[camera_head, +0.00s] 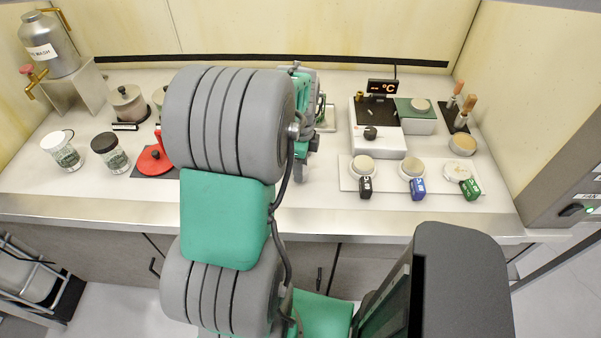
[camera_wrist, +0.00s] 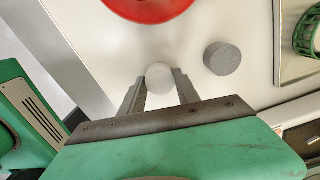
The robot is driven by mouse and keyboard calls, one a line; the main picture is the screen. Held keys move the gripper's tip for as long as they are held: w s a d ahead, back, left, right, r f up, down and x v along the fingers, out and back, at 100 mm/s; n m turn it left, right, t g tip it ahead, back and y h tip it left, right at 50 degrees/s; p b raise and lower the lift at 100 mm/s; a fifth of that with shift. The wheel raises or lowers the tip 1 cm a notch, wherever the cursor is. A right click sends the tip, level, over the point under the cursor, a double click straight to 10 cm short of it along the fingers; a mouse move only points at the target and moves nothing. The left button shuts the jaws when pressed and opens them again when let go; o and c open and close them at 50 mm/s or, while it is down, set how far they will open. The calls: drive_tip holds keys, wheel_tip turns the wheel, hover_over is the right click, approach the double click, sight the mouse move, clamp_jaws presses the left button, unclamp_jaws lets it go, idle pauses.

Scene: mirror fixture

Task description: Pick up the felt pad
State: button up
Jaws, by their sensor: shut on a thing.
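The felt pad (camera_wrist: 158,74) appears in the wrist view as a small, pale, round piece between my fingertips. My gripper (camera_wrist: 159,80) is shut on it, with one finger on each side. Whether the pad touches the white bench top or is held above it, I cannot tell. In the head view my arm hides both the gripper and the pad.
A grey cylinder (camera_wrist: 222,59) stands just right of the pad, close to my right finger. A red round object (camera_wrist: 150,6) lies beyond it. Jars (camera_head: 110,152), a white instrument (camera_head: 377,140) and a tray with several pucks (camera_head: 346,178) occupy the bench.

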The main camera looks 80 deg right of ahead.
clamp_jaws()
drive_tip(key=shift+r, duration=0.2)
drive_tip(key=r, duration=0.3)
drive_tip(key=shift+a+r+b, duration=0.2)
drive_tip(key=shift+r+b, duration=0.05)
drive_tip(key=shift+b, duration=0.1)
drive_tip(key=s+a+r+b, duration=0.3)
drive_tip(key=a+r, duration=0.6)
drive_tip(key=a, duration=0.4)
